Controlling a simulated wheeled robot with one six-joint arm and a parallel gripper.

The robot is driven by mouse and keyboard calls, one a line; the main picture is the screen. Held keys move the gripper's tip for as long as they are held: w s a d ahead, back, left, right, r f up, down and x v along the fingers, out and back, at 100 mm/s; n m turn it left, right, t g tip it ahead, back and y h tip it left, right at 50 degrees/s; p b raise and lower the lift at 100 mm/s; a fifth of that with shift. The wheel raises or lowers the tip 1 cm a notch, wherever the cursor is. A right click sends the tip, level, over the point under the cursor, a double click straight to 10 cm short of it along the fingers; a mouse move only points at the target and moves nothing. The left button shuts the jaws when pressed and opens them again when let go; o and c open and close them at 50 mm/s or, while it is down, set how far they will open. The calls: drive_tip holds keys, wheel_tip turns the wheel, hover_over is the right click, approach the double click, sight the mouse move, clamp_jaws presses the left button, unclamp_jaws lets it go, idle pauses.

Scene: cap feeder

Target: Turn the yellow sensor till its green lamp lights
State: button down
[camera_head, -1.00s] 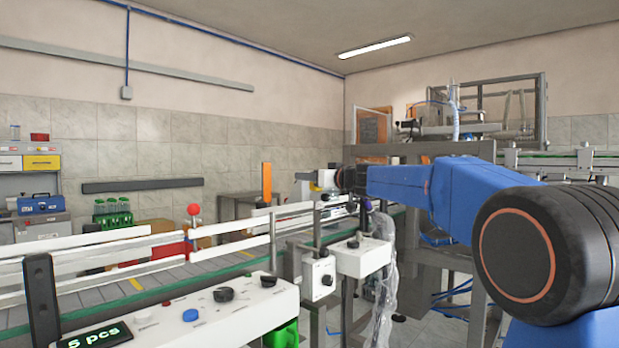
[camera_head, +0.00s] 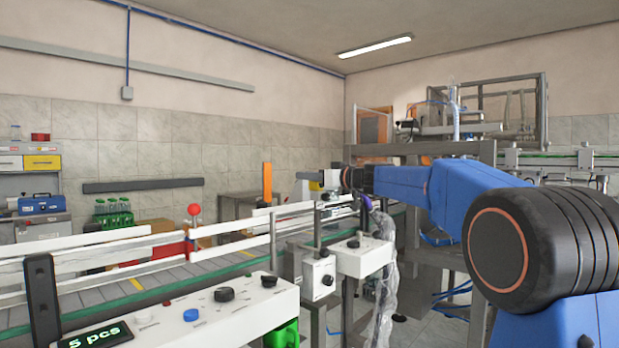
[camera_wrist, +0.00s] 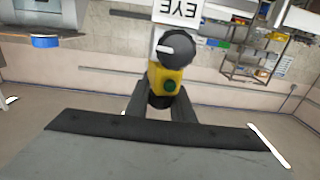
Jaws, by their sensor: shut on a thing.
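The yellow sensor (camera_wrist: 165,76) is in the middle of the wrist view, with a dark round knob-like part above it. A round lamp (camera_wrist: 170,85) on its face looks dark green, not bright. My gripper (camera_wrist: 160,101) is shut on the sensor, with a dark finger on each side of its lower part. In the head view my gripper (camera_head: 341,178) is at the far end of my blue arm, by the conveyor. The sensor is too small to make out clearly there.
The conveyor with white rails (camera_head: 120,247) runs along the left. A white control box (camera_head: 363,257) and a panel reading 5 pcs (camera_head: 215,317) stand nearer.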

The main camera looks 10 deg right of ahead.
drive_tip(key=shift+s+a+n+g+y, duration=0.15)
drive_tip(key=shift+n+g+y, duration=0.45)
drive_tip(key=shift+g+y, duration=0.1)
drive_tip(key=shift+s+a+n+g+y, duration=0.1)
drive_tip(key=shift+a+n+g+y, duration=0.05)
drive_tip(key=shift+n+g+y, duration=0.5)
drive_tip(key=c, duration=1.5)
unclamp_jaws()
drive_tip(key=shift+c, duration=0.2)
drive_tip(key=v, duration=1.7)
drive_tip(key=shift+s+f, duration=0.15)
drive_tip(key=shift+s, duration=0.05)
drive_tip(key=shift+d, duration=0.15)
